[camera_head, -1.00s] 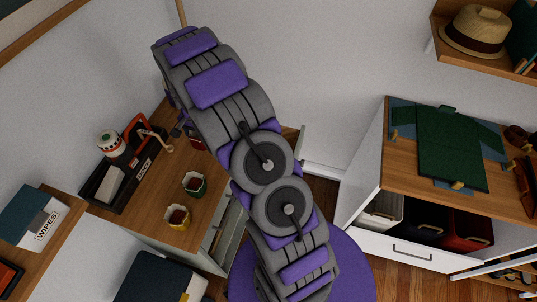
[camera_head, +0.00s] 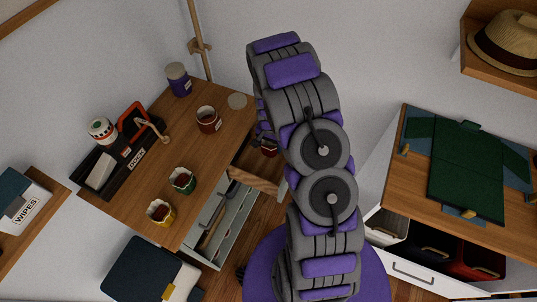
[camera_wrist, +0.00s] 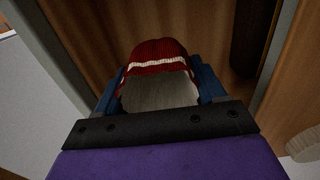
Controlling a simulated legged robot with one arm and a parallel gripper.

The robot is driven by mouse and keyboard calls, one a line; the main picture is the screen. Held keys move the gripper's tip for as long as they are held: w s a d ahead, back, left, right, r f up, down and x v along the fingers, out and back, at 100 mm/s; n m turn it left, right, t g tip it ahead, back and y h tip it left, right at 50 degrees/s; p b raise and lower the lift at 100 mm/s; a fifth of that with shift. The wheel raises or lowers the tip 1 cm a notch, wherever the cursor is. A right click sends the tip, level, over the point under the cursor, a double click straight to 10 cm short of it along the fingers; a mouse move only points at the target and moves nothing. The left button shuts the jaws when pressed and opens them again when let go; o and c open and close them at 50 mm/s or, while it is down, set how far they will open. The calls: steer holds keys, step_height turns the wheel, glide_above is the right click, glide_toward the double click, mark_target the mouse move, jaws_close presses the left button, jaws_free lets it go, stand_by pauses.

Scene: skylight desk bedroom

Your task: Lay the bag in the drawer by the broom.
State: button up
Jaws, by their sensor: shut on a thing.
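A red bag (camera_wrist: 160,52) with a white stripe is between the two blue fingers of my gripper (camera_wrist: 160,82) in the wrist view. A bit of it shows beside my arm in the head view (camera_head: 268,150), just off the right edge of the desk. The gripper is shut on it; in the head view my arm hides most of the gripper. An open, pale-lined drawer (camera_head: 229,238) is on the desk's right side, with a long-handled item inside. A wooden pole (camera_head: 198,62) stands at the wall behind the desk; whether it is the broom I cannot tell.
The desk (camera_head: 150,185) holds a black tray (camera_head: 84,177), a brown cup (camera_head: 208,120), a green cup (camera_head: 183,180), a yellow cup (camera_head: 160,212) and a purple jar (camera_head: 179,80). A wooden panel (camera_head: 256,181) juts out by the drawer. A cabinet (camera_head: 395,195) stands on the right.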

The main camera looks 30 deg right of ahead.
mark_target(268, 151)
step_height(268, 151, down, 3)
steer(key=shift+a, duration=0.1)
steer(key=shift+a+f, duration=0.45)
steer(key=shift+f, duration=0.2)
step_height(268, 151, down, 2)
steer(key=shift+a+f+b, duration=0.1)
steer(key=shift+f+b, duration=0.05)
steer(key=shift+b, duration=0.35)
steer(key=shift+f, duration=0.4)
steer(key=shift+d, duration=0.5)
steer(key=o, duration=0.7)
steer(key=shift+c, duration=0.2)
steer(key=o, duration=0.4)
steer(key=shift+a, duration=0.4)
steer(key=shift+o, duration=0.2)
steer(key=shift+d, duration=0.1)
